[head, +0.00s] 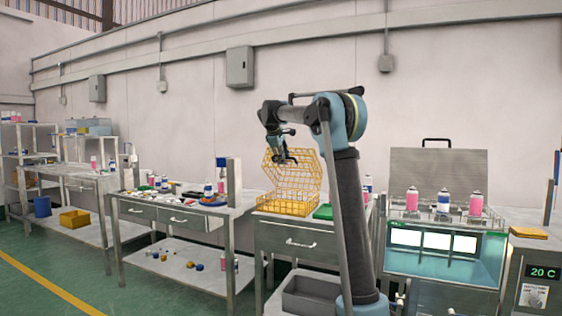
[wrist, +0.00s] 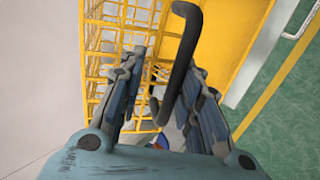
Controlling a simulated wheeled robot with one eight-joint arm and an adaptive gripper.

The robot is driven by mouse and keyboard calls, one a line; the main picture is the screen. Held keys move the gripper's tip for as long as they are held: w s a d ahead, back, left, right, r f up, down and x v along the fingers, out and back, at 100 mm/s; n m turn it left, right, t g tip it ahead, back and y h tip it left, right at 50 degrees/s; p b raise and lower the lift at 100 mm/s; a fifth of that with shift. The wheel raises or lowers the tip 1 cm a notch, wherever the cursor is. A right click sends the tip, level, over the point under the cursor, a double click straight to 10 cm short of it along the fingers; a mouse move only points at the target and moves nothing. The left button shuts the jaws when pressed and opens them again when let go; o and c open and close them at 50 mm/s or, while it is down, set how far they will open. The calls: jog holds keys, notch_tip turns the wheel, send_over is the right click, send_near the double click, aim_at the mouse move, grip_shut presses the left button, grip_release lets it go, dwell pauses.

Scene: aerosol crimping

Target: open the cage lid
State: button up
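The yellow wire cage (head: 287,207) stands on the metal bench beyond my arm. Its wire lid (head: 303,178) is raised and tilted up at the back, above the base. The lid's black bar handle (wrist: 183,62) shows large in the wrist view. My gripper (head: 283,158) is at the raised lid. In the wrist view my gripper (wrist: 163,100) has its two fingers apart, one on each side of the handle. The handle lies closer to the right finger; I cannot tell whether they touch. Part of the cage is hidden behind my arm.
A green block (head: 323,212) lies right of the cage. A grey bin (head: 310,293) sits below the bench. The left bench (head: 150,207) carries small parts and bottles. At right, several spray cans stand above a lit water bath (head: 440,240).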

jog(key=shift+s+a+f, duration=0.1)
jog(key=shift+a, duration=0.1)
jog(key=s+v, duration=0.1)
jog(key=v, duration=2)
jog(key=shift+s, duration=0.35)
dwell(1.5)
jog(key=shift+f, duration=0.1)
dwell(0.4)
